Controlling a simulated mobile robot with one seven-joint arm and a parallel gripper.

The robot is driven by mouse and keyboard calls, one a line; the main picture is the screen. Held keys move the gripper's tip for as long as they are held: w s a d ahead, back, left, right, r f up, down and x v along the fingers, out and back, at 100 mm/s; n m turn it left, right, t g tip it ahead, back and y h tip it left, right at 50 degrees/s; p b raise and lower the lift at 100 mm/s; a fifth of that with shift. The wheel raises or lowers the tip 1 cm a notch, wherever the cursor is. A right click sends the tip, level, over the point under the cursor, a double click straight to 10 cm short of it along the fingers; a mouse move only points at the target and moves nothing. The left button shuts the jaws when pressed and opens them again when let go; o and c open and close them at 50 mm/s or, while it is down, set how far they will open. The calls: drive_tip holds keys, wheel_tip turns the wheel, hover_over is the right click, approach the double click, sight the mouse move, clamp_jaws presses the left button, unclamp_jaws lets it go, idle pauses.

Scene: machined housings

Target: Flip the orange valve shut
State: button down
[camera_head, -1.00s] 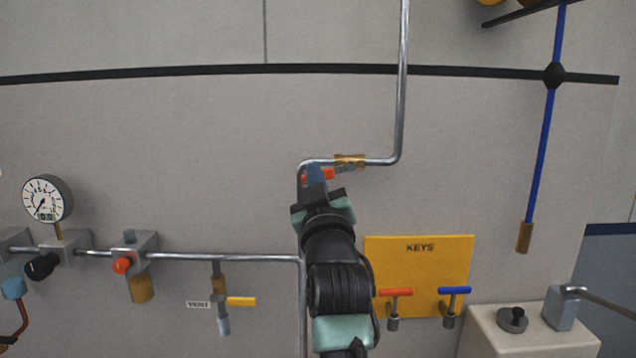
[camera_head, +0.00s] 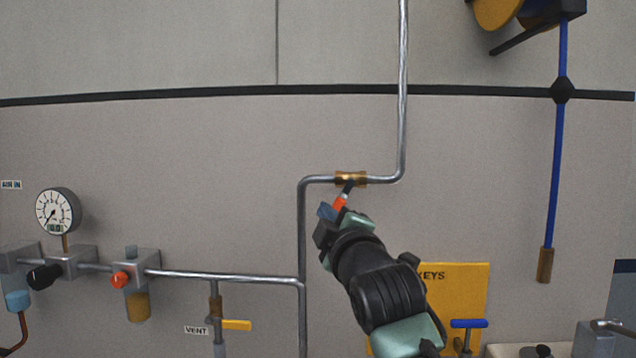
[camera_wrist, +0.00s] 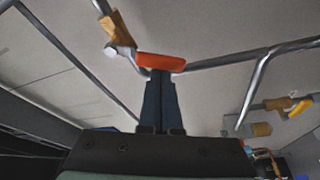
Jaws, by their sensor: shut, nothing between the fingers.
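The orange valve has a brass body (camera_head: 351,179) in the short horizontal run of the steel pipe. Its orange handle (camera_head: 339,201) hangs down and slightly left from the body, across the pipe. In the wrist view the orange handle (camera_wrist: 161,62) lies just beyond the fingertips, with the brass body (camera_wrist: 122,28) to its upper left. My gripper (camera_head: 327,212) is just left of and below the handle. Its blue fingers (camera_wrist: 160,85) are together with nothing between them. The tips appear to be against or very close to the handle; contact is unclear.
A yellow-handled vent valve (camera_head: 236,325) sits lower left, near a gauge (camera_head: 57,211) and a red-orange knob (camera_head: 120,280). My arm partly covers the yellow KEYS board (camera_head: 458,300). A blue rod (camera_head: 557,170) hangs at right. The wall above the valve's left side is clear.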

drive_tip(key=d+n, duration=0.1)
drive_tip(key=n, duration=0.1)
drive_tip(key=d+f+n+g, duration=0.1)
drive_tip(key=shift+d+f+n, duration=0.1)
drive_tip(key=shift+d+n, duration=0.15)
drive_tip(key=shift+n, duration=0.15)
drive_tip(key=shift+d, duration=0.1)
idle(0.4)
